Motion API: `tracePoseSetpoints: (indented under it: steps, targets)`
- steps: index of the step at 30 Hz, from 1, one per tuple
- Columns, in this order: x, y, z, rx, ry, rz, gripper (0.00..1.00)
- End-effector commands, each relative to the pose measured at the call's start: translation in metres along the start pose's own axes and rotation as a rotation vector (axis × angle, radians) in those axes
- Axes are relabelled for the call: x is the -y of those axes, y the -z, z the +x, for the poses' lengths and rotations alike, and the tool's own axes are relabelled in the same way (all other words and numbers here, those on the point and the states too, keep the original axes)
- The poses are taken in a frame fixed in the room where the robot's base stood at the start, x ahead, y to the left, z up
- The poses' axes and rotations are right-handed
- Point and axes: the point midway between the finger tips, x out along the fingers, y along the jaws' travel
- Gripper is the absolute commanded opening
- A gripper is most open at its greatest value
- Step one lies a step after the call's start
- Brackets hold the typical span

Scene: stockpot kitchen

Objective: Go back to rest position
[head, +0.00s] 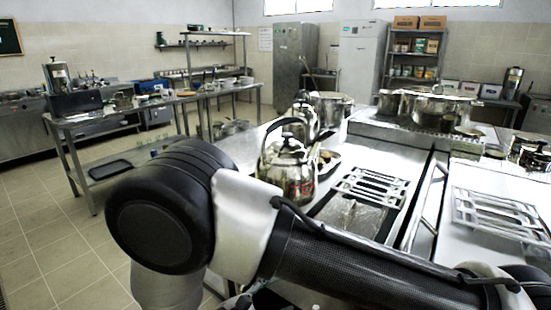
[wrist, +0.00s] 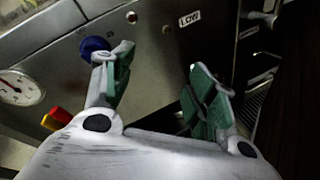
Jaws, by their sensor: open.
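My gripper (wrist: 160,82) shows in the wrist view with its two green-padded fingers spread apart and nothing between them. It faces a dark metal appliance panel (wrist: 155,40). A blue knob (wrist: 94,46) on the panel lies just behind the left fingertip; I cannot tell whether they touch. In the head view my black and silver arm crosses the foreground, and the gripper is out of sight there.
A steel kettle (head: 287,168) stands on the metal counter close beyond my arm. A burner grate (head: 370,188) is to its right, with steel pots (head: 430,106) behind. A gauge (wrist: 18,88) and a red-yellow handle (wrist: 56,118) are left of the gripper. Tiled floor (head: 50,235) at left is open.

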Motion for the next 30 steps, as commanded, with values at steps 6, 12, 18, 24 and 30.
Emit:
tracePoseSetpoints:
  steps: [6, 12, 18, 24, 30]
  targets:
    - [-0.009, -0.065, 0.021, -0.035, 0.323, -0.034, 0.57]
    - [-0.022, -0.133, 0.046, -0.121, 0.646, 0.043, 0.57]
    - [-0.032, -0.201, 0.073, -0.243, 0.929, 0.219, 0.57]
    - [-0.035, -0.267, 0.097, -0.364, 1.138, 0.471, 0.57]
    - [-0.03, -0.331, 0.118, -0.457, 1.27, 0.792, 0.57]
